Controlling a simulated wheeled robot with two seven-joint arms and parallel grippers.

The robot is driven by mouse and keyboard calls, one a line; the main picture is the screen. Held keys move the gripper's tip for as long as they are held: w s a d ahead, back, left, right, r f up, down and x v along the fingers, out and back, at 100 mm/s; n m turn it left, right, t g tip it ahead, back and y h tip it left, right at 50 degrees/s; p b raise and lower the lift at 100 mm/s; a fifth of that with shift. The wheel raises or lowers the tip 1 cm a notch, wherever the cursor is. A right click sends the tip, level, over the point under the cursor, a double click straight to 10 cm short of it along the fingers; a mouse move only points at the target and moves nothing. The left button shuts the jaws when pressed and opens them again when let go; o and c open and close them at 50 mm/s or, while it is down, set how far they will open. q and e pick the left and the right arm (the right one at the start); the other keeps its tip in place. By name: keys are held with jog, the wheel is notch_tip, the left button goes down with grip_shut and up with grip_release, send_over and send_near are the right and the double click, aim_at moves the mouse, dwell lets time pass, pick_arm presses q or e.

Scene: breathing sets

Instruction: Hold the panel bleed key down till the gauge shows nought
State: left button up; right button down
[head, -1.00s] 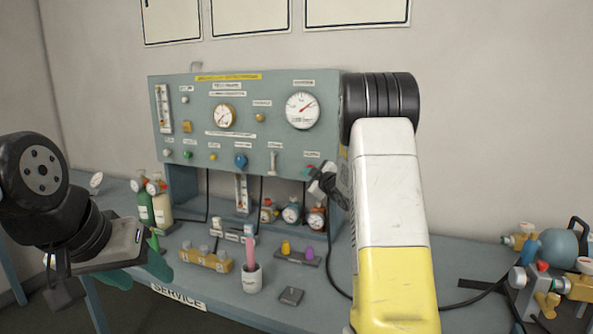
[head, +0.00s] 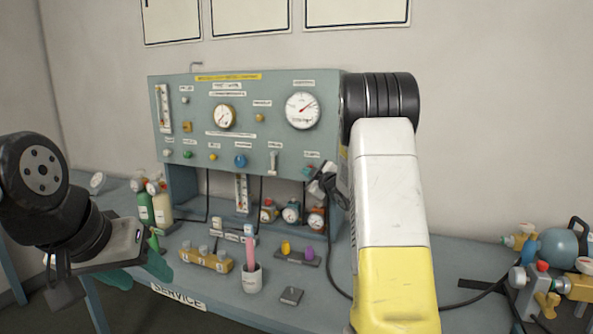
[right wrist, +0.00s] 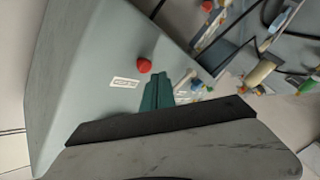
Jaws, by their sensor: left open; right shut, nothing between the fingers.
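The grey-green panel (head: 215,95) stands at the back of the bench. Its large white gauge (head: 302,110) has a red needle pointing up and right, and its figures are too small to read. In the right wrist view a round red key (right wrist: 145,66) sits on the panel face beside a small white label. My right gripper (right wrist: 158,78) is shut and empty, its teal fingertips close beside the red key; I cannot tell whether they touch. In the head view its wrist is at the panel's lower right. My left gripper (head: 154,258) is open, low at the bench's left front.
A smaller gauge (head: 223,116) and a blue knob (head: 240,160) are also on the panel. Two bottles (head: 153,205), a yellow block (head: 206,260), a cup (head: 252,279) and several regulators stand on the bench. Valve gear (head: 552,270) stands at the right.

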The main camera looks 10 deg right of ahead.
jog(key=shift+w+d, duration=0.1)
jog(key=shift+w+d, duration=0.15)
jog(key=shift+w, duration=0.1)
jog(key=shift+w+d, duration=0.45)
dwell(7.2)
